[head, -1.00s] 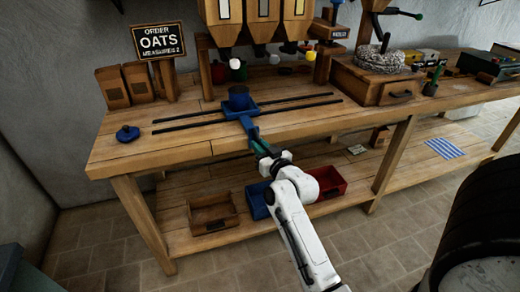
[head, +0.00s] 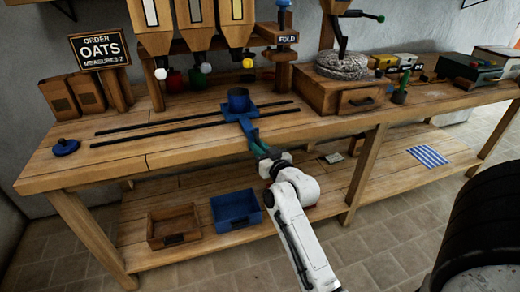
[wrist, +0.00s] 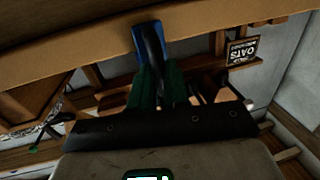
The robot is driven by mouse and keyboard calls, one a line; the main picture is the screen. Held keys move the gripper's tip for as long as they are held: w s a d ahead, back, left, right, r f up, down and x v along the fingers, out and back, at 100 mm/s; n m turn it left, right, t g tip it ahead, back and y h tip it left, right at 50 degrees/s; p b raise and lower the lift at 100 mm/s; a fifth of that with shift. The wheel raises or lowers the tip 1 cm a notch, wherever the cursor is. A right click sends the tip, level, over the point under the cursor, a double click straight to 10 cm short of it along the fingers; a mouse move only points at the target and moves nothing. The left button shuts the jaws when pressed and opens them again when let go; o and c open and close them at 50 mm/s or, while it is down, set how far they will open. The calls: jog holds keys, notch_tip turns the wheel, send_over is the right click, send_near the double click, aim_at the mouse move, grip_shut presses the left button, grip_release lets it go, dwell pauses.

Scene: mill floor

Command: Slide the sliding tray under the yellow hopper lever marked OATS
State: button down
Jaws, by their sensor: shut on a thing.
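The blue sliding tray (head: 258,112) sits on two dark rails on the bench and carries a blue round cup (head: 238,100). Its blue handle (head: 247,127) sticks out over the front edge. My gripper (head: 257,145), with green fingers, is shut on that handle; the wrist view shows the fingers (wrist: 160,88) on the blue handle (wrist: 149,42). The yellow lever knob (head: 247,63) hangs below the rightmost of three hoppers. In the head view the tray is about below it, slightly left. No lever marking is legible.
An order sign reading OATS, MEASURES 2 (head: 98,47) stands at the left. A blue knobbed disc (head: 66,147) lies by the rails' left end. The rails (head: 150,134) are clear left of the tray. Bins (head: 237,209) sit below.

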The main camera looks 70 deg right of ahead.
jog(key=shift+s, duration=0.1)
dwell(0.3)
jog(key=c, duration=1.1)
grip_release()
jog(key=v, duration=1)
jog(key=shift+s+a, duration=0.25)
jog(key=shift+s, duration=0.05)
